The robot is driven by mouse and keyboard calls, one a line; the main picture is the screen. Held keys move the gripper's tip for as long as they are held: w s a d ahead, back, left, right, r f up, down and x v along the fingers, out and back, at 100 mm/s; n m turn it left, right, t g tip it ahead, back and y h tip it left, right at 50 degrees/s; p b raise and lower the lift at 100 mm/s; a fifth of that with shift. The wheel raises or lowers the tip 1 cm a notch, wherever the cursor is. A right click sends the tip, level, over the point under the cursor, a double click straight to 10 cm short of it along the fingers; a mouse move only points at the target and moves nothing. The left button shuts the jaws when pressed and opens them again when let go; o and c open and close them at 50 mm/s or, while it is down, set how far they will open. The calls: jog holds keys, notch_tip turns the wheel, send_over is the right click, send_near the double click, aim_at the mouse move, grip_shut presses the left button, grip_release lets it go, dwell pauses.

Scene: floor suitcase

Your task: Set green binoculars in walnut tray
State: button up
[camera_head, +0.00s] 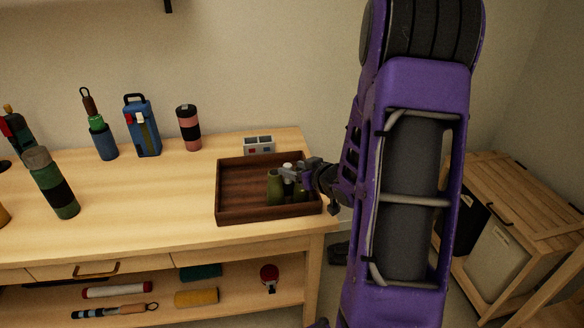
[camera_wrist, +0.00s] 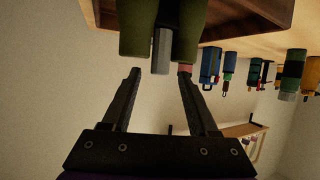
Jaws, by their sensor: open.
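The green binoculars (camera_head: 275,188) stand inside the walnut tray (camera_head: 232,215), toward its right side. The tray sits at the right end of the wooden table. My gripper (camera_head: 290,173) is at the binoculars' upper part in the head view, reaching in from the right. In the wrist view, the binoculars (camera_wrist: 137,35) show two green barrels with a grey piece between them. My open gripper (camera_wrist: 159,72) has its fingertips just short of the barrels, with nothing between the fingers. The tray's edge (camera_wrist: 270,12) shows behind them.
A grey box (camera_head: 259,146) stands behind the tray. A pink and black cup (camera_head: 188,128), a blue case (camera_head: 143,127) and a green bottle (camera_head: 52,182) stand to the left. The table between the bottle and tray is clear. A wooden crate (camera_head: 525,185) stands at right.

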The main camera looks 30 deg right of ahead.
jog(key=p+v, duration=0.1)
jog(key=v, duration=0.9)
jog(key=shift+s+p, duration=0.3)
jog(key=shift+r, duration=0.15)
